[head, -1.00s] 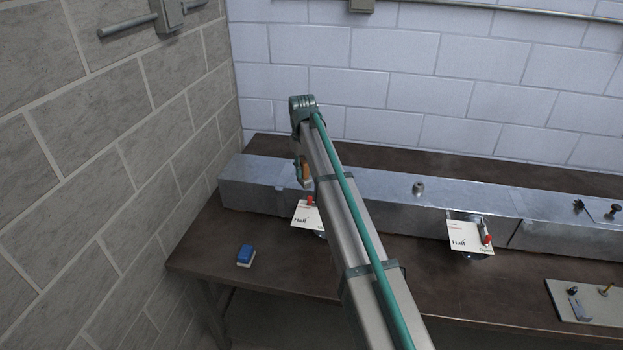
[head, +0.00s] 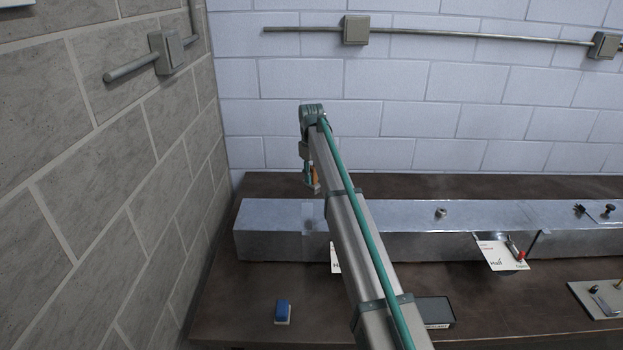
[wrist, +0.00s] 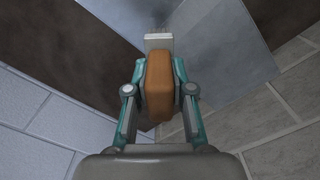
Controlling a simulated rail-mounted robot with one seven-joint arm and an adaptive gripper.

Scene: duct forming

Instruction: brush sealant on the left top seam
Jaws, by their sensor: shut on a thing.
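The long grey metal duct (head: 390,215) lies along the table, with a paler band across its top near the left end, the left top seam (head: 312,212). My gripper (head: 312,180) is just above and behind this band in the head view. In the wrist view my gripper (wrist: 158,90) is shut on the orange-brown handle of a brush (wrist: 158,80). Its pale tip points away from the jaws, toward the duct (wrist: 215,55). I cannot tell whether the tip touches the duct. My arm hides part of the duct's front.
A brown table (head: 255,290) bears the duct. In front lie a blue and white block (head: 283,311), a dark tray (head: 437,312) and a pale board with small tools (head: 600,298). A white card (head: 502,254) hangs at the duct's front. A grey block wall (head: 100,180) stands close on the left.

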